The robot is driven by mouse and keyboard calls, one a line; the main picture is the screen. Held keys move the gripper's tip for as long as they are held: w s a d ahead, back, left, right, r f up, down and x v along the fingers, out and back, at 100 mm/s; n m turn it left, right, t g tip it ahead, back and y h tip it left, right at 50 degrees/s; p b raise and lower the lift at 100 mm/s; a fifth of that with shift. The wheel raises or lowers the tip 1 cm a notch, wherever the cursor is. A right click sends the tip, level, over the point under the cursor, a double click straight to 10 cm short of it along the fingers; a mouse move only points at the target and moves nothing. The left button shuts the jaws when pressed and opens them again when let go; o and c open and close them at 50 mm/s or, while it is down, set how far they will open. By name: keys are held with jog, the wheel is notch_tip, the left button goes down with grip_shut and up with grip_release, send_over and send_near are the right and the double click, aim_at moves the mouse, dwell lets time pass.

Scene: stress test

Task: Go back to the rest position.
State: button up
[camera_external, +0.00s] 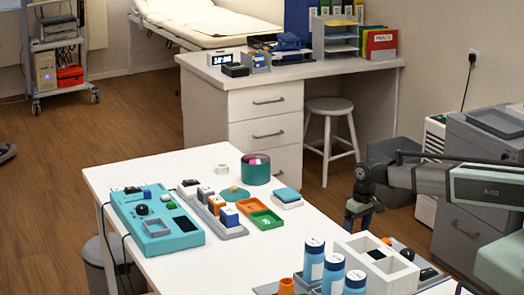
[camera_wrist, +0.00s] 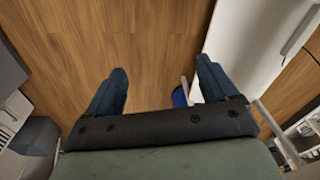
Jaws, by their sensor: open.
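My gripper (camera_external: 358,222) hangs downward in the external view, past the right edge of the white table (camera_external: 130,178). My arm reaches in from the right side. Bare wooden floor (camera_wrist: 120,35) lies beyond the fingertips there. No object is held.
The table carries a teal control box (camera_external: 157,222), coloured blocks, an orange tray (camera_external: 252,206), a green tray (camera_external: 267,219), blue-labelled bottles (camera_external: 332,274) and a white divided box (camera_external: 372,250). A desk (camera_external: 200,95), stool (camera_external: 328,106) and grey printer cabinet (camera_external: 480,135) stand behind.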

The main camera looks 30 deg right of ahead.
jog(key=s+d+f+m+g, duration=0.1)
jog(key=s+d+f, duration=0.5)
jog(key=s, duration=0.9)
jog(key=s+d+f+m+g, duration=0.1)
jog(key=s+d+f+g, duration=0.3)
jog(key=s+f, duration=0.5)
jog(key=s+d+f+g, duration=0.2)
jog(key=s+d+f, duration=0.5)
jog(key=s, duration=1.5)
jog(key=shift+s+d+f+m+g+h, duration=0.2)
jog(key=shift+d+m+g+h, duration=0.2)
jog(key=shift+d, duration=0.15)
